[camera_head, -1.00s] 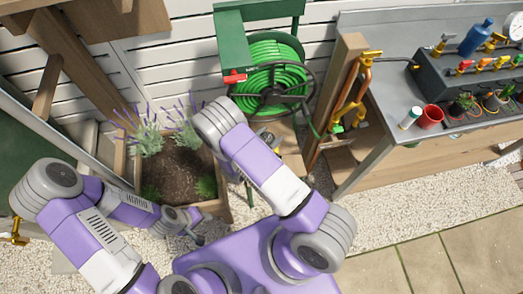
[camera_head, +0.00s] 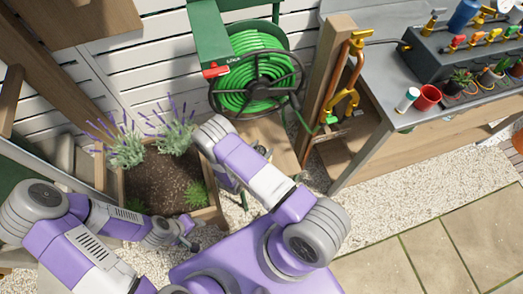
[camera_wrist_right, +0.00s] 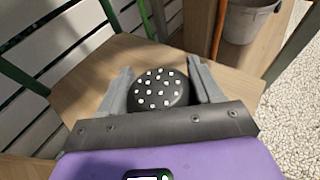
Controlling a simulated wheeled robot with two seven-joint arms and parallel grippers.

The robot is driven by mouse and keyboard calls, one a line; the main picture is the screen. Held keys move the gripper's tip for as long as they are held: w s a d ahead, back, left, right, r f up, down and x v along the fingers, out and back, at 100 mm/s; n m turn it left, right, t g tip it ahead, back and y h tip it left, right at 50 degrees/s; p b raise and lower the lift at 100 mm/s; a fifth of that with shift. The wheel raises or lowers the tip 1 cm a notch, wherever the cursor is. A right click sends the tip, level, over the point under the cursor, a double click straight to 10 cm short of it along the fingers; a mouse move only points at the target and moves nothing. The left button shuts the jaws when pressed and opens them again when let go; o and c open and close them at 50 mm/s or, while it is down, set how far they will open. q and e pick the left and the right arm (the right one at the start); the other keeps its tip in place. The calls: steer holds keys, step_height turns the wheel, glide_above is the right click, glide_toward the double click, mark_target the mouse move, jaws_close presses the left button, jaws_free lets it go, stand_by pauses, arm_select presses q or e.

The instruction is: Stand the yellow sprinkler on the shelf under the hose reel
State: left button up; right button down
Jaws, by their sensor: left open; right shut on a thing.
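My right gripper (camera_wrist_right: 162,78) is shut on the sprinkler (camera_wrist_right: 161,91), which shows in the right wrist view as a round black head dotted with white nozzles. Its yellow parts cannot be made out there. The wooden shelf (camera_wrist_right: 85,85) lies beyond and below it; whether they touch cannot be told. In the head view the shelf (camera_head: 273,130) is under the green hose reel (camera_head: 260,85), and my right forearm hides most of that gripper and the sprinkler. My left gripper (camera_head: 190,234) is open and empty near the planter's front corner.
A wooden planter (camera_head: 207,215) with lavender stands left of the shelf. A wooden post (camera_head: 325,80) with copper pipe and a yellow tap rises right of it. A grey bench (camera_head: 390,85) holds a red cup (camera_head: 428,97). The wrist view shows a grey bucket (camera_wrist_right: 248,22).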

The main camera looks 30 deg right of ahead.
steer(key=shift+f, duration=0.1)
steer(key=shift+c, duration=0.9)
jaws_free()
steer(key=shift+a+r, duration=0.25)
steer(key=p+v, duration=0.3)
steer(key=v, duration=0.8)
steer(key=shift+s+a, duration=0.2)
